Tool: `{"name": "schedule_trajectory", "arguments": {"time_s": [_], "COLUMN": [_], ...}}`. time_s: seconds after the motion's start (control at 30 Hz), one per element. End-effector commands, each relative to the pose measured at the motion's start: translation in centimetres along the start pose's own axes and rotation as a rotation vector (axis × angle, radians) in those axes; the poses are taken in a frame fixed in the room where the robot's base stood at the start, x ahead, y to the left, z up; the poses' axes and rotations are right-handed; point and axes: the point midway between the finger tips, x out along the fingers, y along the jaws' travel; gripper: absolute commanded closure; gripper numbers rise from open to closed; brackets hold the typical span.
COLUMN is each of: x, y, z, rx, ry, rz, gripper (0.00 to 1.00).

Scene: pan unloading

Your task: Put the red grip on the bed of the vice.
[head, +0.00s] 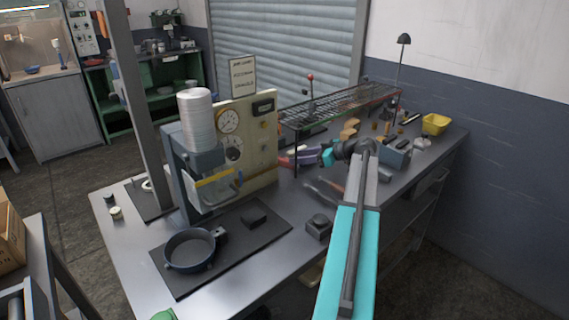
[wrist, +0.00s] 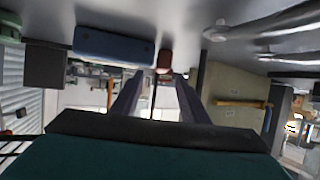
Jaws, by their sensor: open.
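My gripper (head: 318,157) is stretched over the bench, pointing left; its fingers are hard to make out in the head view. In the wrist view, which looks upside down, my gripper (wrist: 158,88) is open with nothing between its two dark fingers. A small red thing, seemingly the red grip (wrist: 164,60), lies beyond the fingers beside a blue block (wrist: 112,45). A reddish shape (head: 286,161) left of my gripper in the head view may be the same thing. I cannot tell whether the blue block is the vice; its bed is not clearly visible.
A wire rack (head: 340,103) stands behind my gripper. A machine with a gauge panel (head: 248,140) is to its left. A round pan (head: 189,249) lies on a dark mat (head: 255,222). A blue-grey box (head: 396,156) and a yellow bin (head: 435,124) are to the right.

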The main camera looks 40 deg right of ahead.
Motion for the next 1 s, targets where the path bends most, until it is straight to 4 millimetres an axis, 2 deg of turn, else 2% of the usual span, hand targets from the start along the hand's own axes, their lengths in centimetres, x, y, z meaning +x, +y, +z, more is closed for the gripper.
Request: {"name": "schedule_trajectory", "arguments": {"time_s": [0.17, 0.53, 1.0], "x": [0.9, 4.8, 5.2], "y": [-0.1, -0.3, -0.3], "z": [-0.2, -0.1, 0.0], "rx": [0.0, -0.001, 0.0], "ry": [0.0, 0.0, 0.0], "rz": [-0.002, -0.002, -0.001], "gripper": [0.59, 0.59, 0.59]}}
